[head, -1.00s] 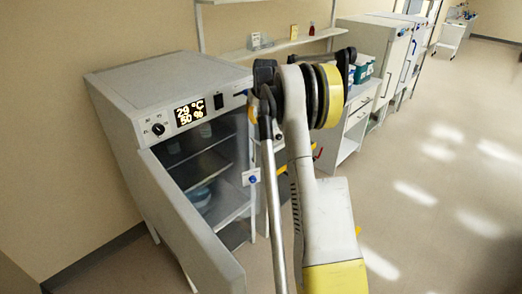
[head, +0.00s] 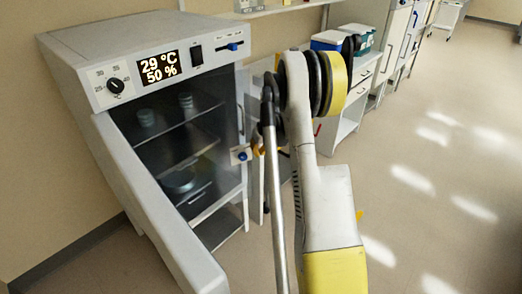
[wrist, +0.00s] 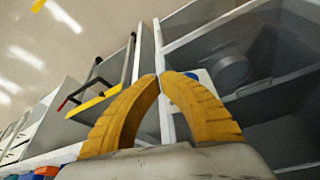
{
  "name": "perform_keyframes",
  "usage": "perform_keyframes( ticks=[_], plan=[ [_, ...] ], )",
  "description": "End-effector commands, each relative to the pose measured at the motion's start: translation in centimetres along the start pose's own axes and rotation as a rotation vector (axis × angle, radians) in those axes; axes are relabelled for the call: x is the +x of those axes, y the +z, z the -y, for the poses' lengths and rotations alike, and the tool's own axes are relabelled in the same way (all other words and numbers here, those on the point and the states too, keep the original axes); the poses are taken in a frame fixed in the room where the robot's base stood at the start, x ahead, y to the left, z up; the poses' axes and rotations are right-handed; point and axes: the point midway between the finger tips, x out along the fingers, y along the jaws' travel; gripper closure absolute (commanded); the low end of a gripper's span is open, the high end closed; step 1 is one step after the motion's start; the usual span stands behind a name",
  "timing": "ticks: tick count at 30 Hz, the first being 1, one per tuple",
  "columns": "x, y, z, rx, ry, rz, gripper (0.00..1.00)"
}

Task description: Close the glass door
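The incubator (head: 75,50) stands at the left in the head view, its front open and its shelves showing. The glass door (head: 256,195) seems to be the thin pane standing open at the right side of the opening, seen nearly edge-on and partly behind my arm. A small white latch with a blue knob (head: 241,156) is at that side. My gripper (wrist: 159,77) has yellow fingers with their tips together beside the upright edge, nothing visible between them. In the head view my arm mostly hides it.
Inside the incubator are jars (head: 146,116) and a dark round vessel (head: 178,182). To the right are a drawer cabinet (head: 352,95) with blue-and-white boxes (head: 328,40) on top. A wall shelf (head: 270,10) runs above. The floor at the right is clear.

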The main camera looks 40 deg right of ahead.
Motion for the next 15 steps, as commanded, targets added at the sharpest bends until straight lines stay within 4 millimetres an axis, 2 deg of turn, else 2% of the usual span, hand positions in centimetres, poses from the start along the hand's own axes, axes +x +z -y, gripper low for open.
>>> perform_keyframes(
  ticks=[1,5,9,15],
  plan=[
    [1.5,0.1,0.0,-0.001,0.000,0.000,1.00],
    [4.1,0.1,0.0,0.000,0.000,0.000,1.00],
    [4.7,-2.0,0.0,0.000,0.000,0.000,1.00],
    [5.1,-3.5,0.0,0.000,0.000,0.000,1.00]
  ],
)
